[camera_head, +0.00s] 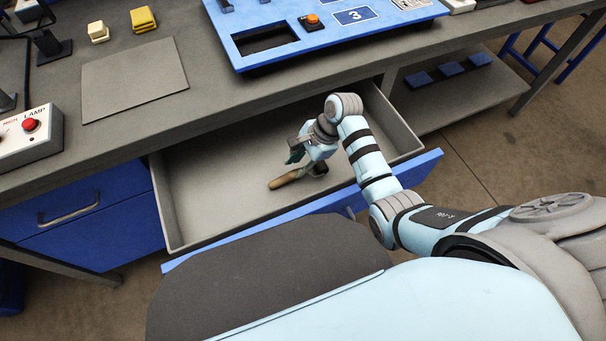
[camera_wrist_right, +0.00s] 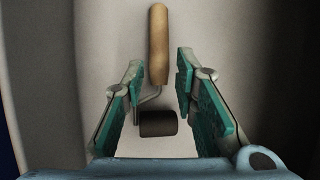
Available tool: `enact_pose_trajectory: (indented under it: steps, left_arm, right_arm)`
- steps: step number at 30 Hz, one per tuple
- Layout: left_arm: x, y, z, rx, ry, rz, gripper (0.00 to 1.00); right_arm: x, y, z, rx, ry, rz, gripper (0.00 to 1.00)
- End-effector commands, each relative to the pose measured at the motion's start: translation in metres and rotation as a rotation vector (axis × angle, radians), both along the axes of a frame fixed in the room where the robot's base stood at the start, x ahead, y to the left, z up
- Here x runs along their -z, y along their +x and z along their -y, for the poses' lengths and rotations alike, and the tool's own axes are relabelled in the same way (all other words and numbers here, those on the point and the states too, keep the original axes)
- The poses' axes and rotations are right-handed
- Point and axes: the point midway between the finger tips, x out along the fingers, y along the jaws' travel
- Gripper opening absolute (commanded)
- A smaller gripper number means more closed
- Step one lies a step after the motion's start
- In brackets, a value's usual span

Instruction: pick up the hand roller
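The hand roller lies on the floor of the open drawer (camera_head: 215,205). In the head view its tan wooden handle (camera_head: 287,179) points to the lower left, and its dark roller end is close under my right gripper (camera_head: 302,158). In the right wrist view the handle (camera_wrist_right: 158,45) points up, and the bent metal rod and dark cylinder (camera_wrist_right: 159,123) sit between my open right fingers (camera_wrist_right: 157,105). The fingers stand apart on both sides, with gaps to the roller. My left gripper is not in view.
The drawer's side walls and blue front (camera_head: 410,172) surround the roller; the rest of the drawer floor is bare. The worktop (camera_head: 195,115) overhangs its back. On it are a blue fixture panel (camera_head: 290,45), a grey mat (camera_head: 133,80) and a lamp box (camera_head: 28,140).

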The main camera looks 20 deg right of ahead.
Motion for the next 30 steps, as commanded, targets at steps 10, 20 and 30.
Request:
enact_pose_trajectory:
  steps: [10,20,30]
  left_arm:
    - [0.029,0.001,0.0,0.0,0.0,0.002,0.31]
    - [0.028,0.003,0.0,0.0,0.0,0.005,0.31]
    - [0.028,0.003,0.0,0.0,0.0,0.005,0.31]
  right_arm:
    - [0.05,0.004,-0.028,-0.003,0.001,0.0,0.26]
    - [0.052,0.005,-0.032,-0.005,-0.001,0.001,0.13]
    - [0.052,0.005,-0.031,-0.005,-0.001,0.002,0.0]
